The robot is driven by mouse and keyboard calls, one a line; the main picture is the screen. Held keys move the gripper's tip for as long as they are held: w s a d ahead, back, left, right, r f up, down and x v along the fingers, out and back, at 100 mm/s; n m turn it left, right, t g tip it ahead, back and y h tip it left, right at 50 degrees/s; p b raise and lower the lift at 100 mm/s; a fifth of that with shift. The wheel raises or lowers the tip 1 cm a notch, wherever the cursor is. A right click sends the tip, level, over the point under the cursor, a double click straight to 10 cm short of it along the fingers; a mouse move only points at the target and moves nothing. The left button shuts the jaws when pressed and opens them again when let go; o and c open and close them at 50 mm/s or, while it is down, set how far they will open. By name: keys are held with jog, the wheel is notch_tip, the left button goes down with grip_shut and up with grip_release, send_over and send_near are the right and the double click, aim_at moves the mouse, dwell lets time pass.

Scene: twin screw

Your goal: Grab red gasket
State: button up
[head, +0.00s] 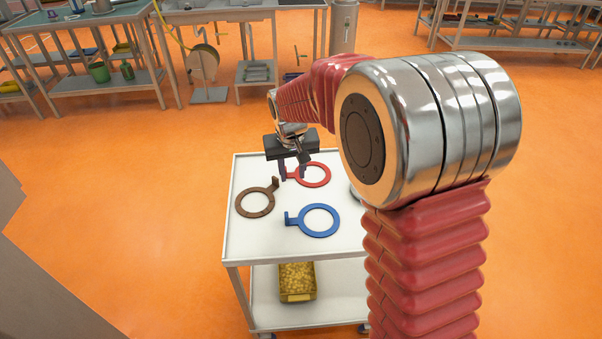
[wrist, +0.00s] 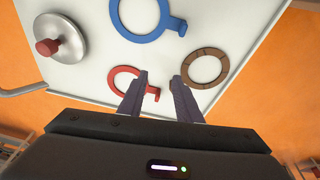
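The red gasket (head: 314,175) is a flat ring with an upright tab, lying on the white cart top. In the wrist view the red gasket (wrist: 121,75) is partly hidden behind my left finger. Its tab (wrist: 153,92) shows between my fingers. My gripper (head: 291,176) is open above the cart at the gasket's tab side, fingers pointing down. In the wrist view my gripper (wrist: 160,80) has its fingers apart, with no object clearly held. Whether a finger touches the gasket cannot be told.
A brown gasket (head: 256,202) and a blue gasket (head: 318,220) lie nearby on the cart top (head: 250,240). A silver lid with a red knob (wrist: 58,42) sits on the cart. A yellow bin (head: 297,282) is on the lower shelf. Workbenches stand behind.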

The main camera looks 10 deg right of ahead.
jog(key=w+a+r+m+t, duration=0.1)
jog(key=w+r, duration=0.1)
jog(key=w, duration=0.6)
jog(key=shift+w+r+t, duration=0.2)
jog(key=shift+r+t, duration=0.1)
jog(key=shift+t, duration=0.1)
jog(key=shift+f, duration=0.1)
jog(key=shift+x, duration=4.2)
jog(key=shift+a+f, duration=0.1)
jog(key=shift+x, duration=2.55)
jog(key=shift+s, duration=0.15)
jog(key=shift+c, duration=0.7)
